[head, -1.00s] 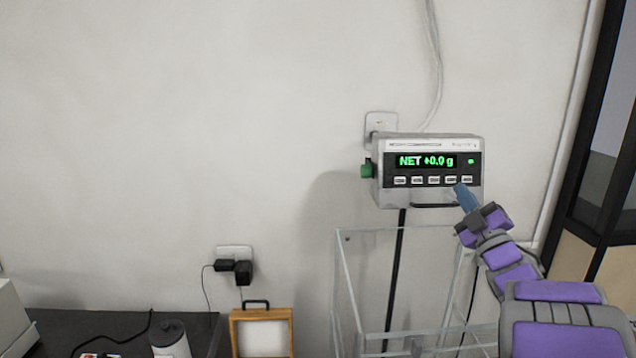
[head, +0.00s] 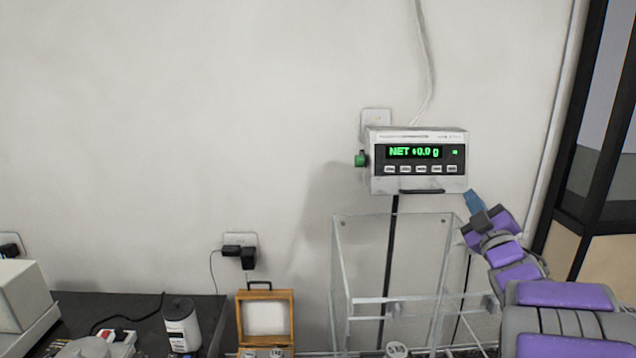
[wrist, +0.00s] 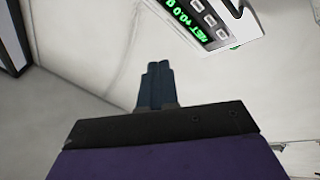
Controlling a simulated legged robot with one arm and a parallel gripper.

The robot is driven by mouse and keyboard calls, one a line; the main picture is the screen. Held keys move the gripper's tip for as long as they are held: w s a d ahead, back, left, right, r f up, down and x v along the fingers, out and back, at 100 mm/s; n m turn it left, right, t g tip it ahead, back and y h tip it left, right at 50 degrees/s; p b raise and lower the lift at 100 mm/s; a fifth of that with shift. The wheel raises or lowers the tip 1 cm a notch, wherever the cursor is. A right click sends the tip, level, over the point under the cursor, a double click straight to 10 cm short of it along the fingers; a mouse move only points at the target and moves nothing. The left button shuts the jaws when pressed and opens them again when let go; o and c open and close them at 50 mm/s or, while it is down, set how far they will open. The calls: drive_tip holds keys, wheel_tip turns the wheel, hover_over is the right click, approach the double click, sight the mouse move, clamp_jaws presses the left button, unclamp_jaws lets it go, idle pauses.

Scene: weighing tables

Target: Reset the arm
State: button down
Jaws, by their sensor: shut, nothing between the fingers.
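My purple and grey arm reaches up from the lower right in the head view. My gripper (head: 473,199) has blue fingers that are shut with nothing between them. It is just below and right of the weighing indicator (head: 418,180), apart from it. The indicator's green display reads NET +0.0 g, with a row of buttons below. In the wrist view, the shut fingers (wrist: 156,84) point at the bare wall, and part of the indicator (wrist: 205,20) shows tilted at the top right.
A clear glass enclosure (head: 340,275) stands below the indicator, with a small round weight (head: 397,349) low in it. A dark-framed door (head: 580,150) is at right.

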drive_tip(key=s+a+f+m+g+h, duration=0.25)
drive_tip(key=s+f+m+g, duration=0.25)
drive_tip(key=s+f+g, duration=0.3)
drive_tip(key=s+a+f+m+g+h, duration=0.25)
drive_tip(key=s+f+m+g, duration=0.25)
drive_tip(key=s+f, duration=0.4)
drive_tip(key=s+a+f+g+y, duration=0.1)
drive_tip(key=s+a+f+g, duration=0.2)
drive_tip(key=s, duration=0.7)
drive_tip(key=s+a+f+g+y+b, duration=0.1)
drive_tip(key=s+a+f+g, duration=0.3)
drive_tip(key=s+a, duration=0.3)
drive_tip(key=s+a+f+g+y, duration=0.2)
drive_tip(key=s+a+f+g, duration=0.1)
drive_tip(key=s, duration=1.1)
drive_tip(key=shift+a+f+m+g+b, duration=0.15)
drive_tip(key=shift+a+m+g+b, duration=0.25)
drive_tip(key=shift+a, duration=0.7)
drive_tip(key=c, duration=1.8)
unclamp_jaws()
